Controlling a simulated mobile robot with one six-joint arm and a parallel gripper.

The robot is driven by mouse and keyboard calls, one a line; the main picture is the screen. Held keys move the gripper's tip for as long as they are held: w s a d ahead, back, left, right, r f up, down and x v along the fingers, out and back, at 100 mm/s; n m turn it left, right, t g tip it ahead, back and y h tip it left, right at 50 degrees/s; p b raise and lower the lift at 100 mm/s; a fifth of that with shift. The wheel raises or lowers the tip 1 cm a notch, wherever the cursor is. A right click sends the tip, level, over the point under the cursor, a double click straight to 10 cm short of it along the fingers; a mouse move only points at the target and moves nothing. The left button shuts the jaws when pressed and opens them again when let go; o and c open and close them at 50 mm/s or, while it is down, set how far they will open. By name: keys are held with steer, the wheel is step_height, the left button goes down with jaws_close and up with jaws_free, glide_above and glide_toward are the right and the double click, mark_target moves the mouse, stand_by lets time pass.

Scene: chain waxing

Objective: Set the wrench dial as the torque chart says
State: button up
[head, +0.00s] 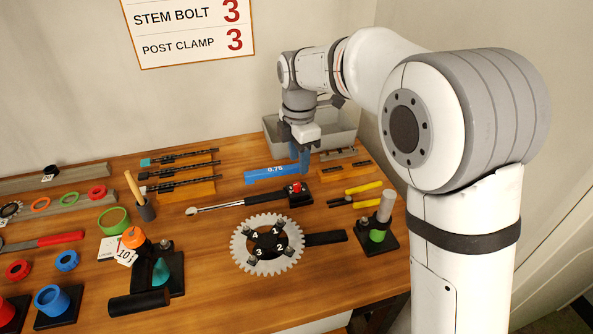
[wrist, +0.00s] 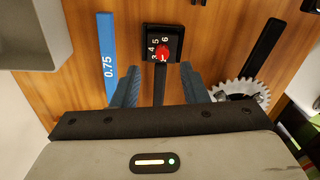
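The torque chart (head: 190,28) on the wall reads STEM BOLT 3 and POST CLAMP 3; its top is cut off. The wrench (head: 240,203) lies on the table, its black dial block at the right end. The red dial (head: 296,188) sits on that block; in the wrist view the dial (wrist: 162,54) has white numbers 3, 4, 5 and 6 around it. Its pointed setting is too small to tell. My gripper (head: 301,157) is above the table behind the dial. In the wrist view my gripper (wrist: 159,69) is open and empty, fingers either side of the wrench line.
A blue 0.75 gauge (head: 272,174) lies just behind the wrench. A grey bin (head: 345,130) stands at the back right. The toothed chainring (head: 240,250) is in front, with yellow-handled pliers (head: 362,188) to the right. Bare wood lies at the front.

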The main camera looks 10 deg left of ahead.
mark_target(297, 184)
step_height(297, 184, down, 6)
steer(key=shift+s+f, duration=0.1)
steer(key=shift+s, duration=0.05)
steer(key=shift+s+a+f, duration=0.1)
steer(key=shift+f, duration=0.4)
jaws_close()
